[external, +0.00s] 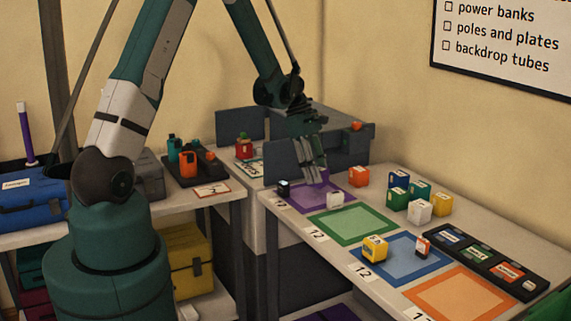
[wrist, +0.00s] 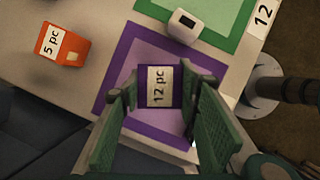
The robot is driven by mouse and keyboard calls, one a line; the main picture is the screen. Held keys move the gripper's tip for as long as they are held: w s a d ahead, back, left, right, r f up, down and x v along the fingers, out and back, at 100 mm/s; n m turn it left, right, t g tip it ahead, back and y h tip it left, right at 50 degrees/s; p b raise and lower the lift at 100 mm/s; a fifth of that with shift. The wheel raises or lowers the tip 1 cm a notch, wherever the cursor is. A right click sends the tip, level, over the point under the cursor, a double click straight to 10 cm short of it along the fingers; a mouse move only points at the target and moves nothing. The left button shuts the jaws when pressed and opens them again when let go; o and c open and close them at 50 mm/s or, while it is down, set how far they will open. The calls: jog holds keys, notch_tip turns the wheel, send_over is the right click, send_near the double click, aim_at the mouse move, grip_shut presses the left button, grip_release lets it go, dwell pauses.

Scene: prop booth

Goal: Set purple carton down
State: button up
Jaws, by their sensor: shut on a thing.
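The purple carton (wrist: 158,88) has a white "12 pc" label and sits between my fingers in the wrist view. My gripper (wrist: 159,84) points down and is shut on it. In the external view my gripper (external: 313,172) is over the purple-bordered mat (external: 318,209), and the fingers hide most of the carton. The mat's purple border (wrist: 112,77) surrounds the carton in the wrist view. I cannot tell whether the carton's base touches the mat.
A white device (wrist: 185,25) lies at the mat's edge, beside the green mat (external: 350,239). An orange carton (external: 358,176) stands behind the purple mat. A small black object (external: 283,188) is at its left corner. Several cartons stand farther right.

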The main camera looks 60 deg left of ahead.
jog(key=shift+f, duration=1.9)
jog(key=shift+f+b, duration=0.15)
jog(key=shift+b, duration=0.15)
jog(key=o, duration=0.9)
jog(key=shift+r, duration=0.2)
jog(key=p+v, duration=0.1)
jog(key=v, duration=1.1)
jog(key=shift+d, duration=0.1)
